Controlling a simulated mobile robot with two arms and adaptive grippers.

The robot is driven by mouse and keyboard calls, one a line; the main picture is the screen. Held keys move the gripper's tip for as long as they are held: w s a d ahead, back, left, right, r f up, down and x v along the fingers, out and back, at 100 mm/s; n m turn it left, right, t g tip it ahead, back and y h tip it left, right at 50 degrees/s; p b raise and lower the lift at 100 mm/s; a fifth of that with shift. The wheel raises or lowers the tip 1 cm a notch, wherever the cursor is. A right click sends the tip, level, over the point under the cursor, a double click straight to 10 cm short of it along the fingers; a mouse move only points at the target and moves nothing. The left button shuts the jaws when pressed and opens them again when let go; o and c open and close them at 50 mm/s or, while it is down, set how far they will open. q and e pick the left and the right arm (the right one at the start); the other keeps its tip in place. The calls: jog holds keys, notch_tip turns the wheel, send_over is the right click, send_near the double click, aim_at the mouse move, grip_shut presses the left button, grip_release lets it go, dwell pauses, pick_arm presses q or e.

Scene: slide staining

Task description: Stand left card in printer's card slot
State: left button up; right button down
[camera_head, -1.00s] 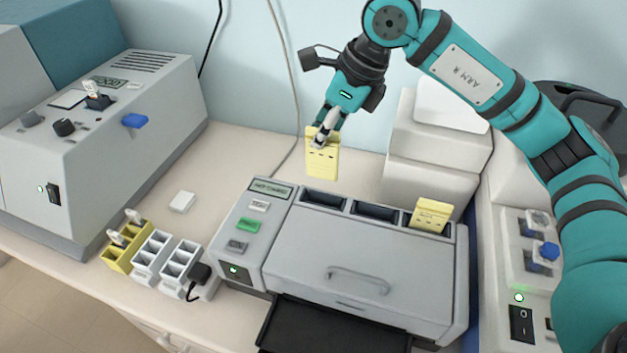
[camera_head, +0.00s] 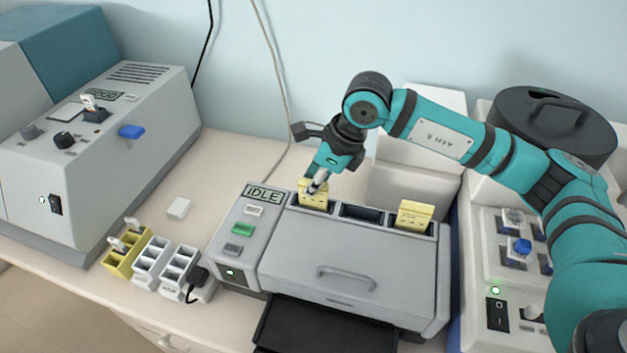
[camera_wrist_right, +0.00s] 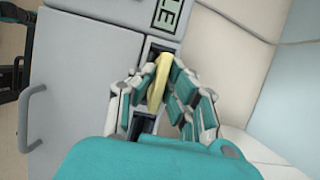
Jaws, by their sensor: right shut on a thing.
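The left card (camera_head: 313,196) is a yellow card standing upright at the leftmost slot of the grey printer (camera_head: 345,253), its lower part hidden inside. My right gripper (camera_head: 317,186) is shut on its upper edge. In the right wrist view the card (camera_wrist_right: 158,82) is seen edge-on between the fingers of my right gripper (camera_wrist_right: 160,90), over the dark slot. A second yellow card (camera_head: 414,215) stands in the rightmost slot. The middle slot (camera_head: 361,212) is empty. My left gripper is not in view.
The printer's display (camera_head: 264,194) reads IDLE. A yellow rack (camera_head: 122,262) and white racks (camera_head: 152,262) stand left of the printer. A large grey machine (camera_head: 90,160) stands at the far left. A white block (camera_head: 179,208) lies on the open bench between.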

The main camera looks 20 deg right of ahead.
jog(key=c, duration=1.6)
grip_release()
jog(key=shift+o, duration=1)
jog(key=shift+r+p, duration=0.15)
jog(key=shift+p, duration=0.15)
jog(key=shift+d+r+b, duration=0.1)
jog(key=shift+r+b, duration=0.15)
jog(key=shift+b, duration=0.1)
pick_arm(q)
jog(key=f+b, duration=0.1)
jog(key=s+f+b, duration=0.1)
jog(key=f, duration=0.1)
jog(key=shift+b, duration=0.3)
pick_arm(e)
jog(key=v, duration=1.1)
jog(key=shift+r, duration=0.2)
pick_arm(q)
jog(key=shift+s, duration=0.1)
pick_arm(e)
jog(key=shift+s+f, duration=0.1)
